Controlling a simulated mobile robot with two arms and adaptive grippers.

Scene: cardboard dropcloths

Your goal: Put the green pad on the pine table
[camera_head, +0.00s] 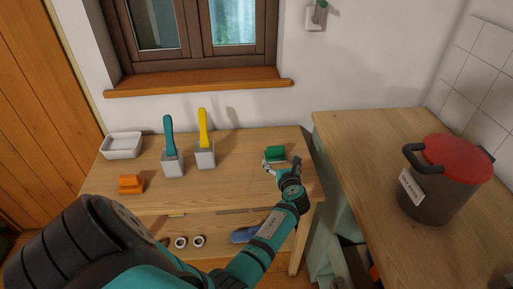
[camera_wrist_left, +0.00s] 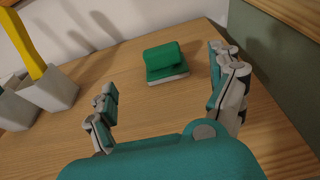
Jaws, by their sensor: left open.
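The green pad (camera_head: 275,152), a block with a green handle and a pale base, lies on the light wood table (camera_head: 235,180) under the window, near its right end. My left gripper (camera_head: 283,164) is open just in front of the pad. In the left wrist view the pad (camera_wrist_left: 166,64) sits ahead of the spread fingers of my left gripper (camera_wrist_left: 165,75), and neither finger visibly touches it. A second wooden surface (camera_head: 350,128) stands to the right. I cannot tell which one is the pine table. My right gripper is out of view.
Two grey pots hold a teal brush (camera_head: 169,135) and a yellow brush (camera_head: 203,128). A white tray (camera_head: 122,146) and an orange pad (camera_head: 131,184) are at the left. A dark bin with a red lid (camera_head: 445,178) stands on the right surface; that surface's back left is clear.

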